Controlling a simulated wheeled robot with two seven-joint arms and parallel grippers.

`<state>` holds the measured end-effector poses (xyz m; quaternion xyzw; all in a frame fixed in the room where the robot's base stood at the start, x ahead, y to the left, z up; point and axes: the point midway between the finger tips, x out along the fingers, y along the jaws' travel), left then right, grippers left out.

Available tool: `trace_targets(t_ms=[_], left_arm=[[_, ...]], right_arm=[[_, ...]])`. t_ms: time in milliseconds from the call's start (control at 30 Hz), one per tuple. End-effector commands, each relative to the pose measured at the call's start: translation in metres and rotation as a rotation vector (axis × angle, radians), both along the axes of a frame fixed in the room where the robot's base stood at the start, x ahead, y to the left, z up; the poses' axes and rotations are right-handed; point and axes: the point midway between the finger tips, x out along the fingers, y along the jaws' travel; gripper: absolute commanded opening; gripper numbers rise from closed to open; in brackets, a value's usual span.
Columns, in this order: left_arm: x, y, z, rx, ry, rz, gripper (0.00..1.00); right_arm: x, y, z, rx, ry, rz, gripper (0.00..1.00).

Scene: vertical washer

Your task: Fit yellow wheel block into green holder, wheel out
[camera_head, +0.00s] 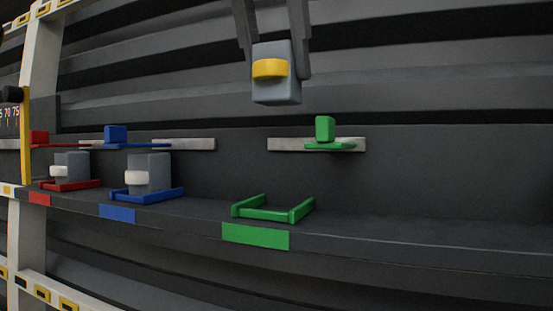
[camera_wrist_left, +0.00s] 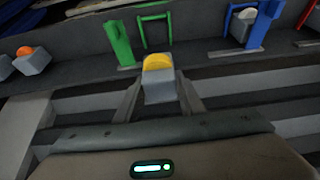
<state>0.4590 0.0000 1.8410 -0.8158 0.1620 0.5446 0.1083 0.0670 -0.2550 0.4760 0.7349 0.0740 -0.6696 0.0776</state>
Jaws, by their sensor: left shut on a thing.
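My left gripper (camera_head: 276,74) is shut on the yellow wheel block (camera_head: 277,93), a grey block with a yellow wheel on the face toward the head camera. It hangs in the air above and behind the green holder (camera_head: 265,214), apart from it. The holder is a low green frame with bare floor inside, on the shelf behind a green label (camera_head: 255,236). In the left wrist view, the block (camera_wrist_left: 160,92) is between the fingers, yellow wheel up in the picture, and the green holder (camera_wrist_left: 142,32) is beyond it. My right gripper is not in view.
A green upright piece (camera_head: 325,128) on a rail stands behind the green holder. To the left, blue (camera_head: 150,197) and red (camera_head: 70,186) holders each hold a grey block with a white wheel. The wrist view shows a block with an orange wheel (camera_wrist_left: 25,51). The shelf's right is clear.

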Motion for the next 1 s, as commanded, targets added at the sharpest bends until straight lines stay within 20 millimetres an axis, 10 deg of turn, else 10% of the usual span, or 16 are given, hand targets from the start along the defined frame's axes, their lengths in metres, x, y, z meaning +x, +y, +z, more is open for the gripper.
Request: trace_targets(t_ms=[500,1000], left_arm=[[0.0,0.0,-0.078,0.0,-0.001,0.0,0.12],[0.0,0.0,-0.085,0.0,0.0,0.001,0.12]], right_arm=[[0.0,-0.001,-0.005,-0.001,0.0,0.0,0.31],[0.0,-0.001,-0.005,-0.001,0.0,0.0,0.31]])
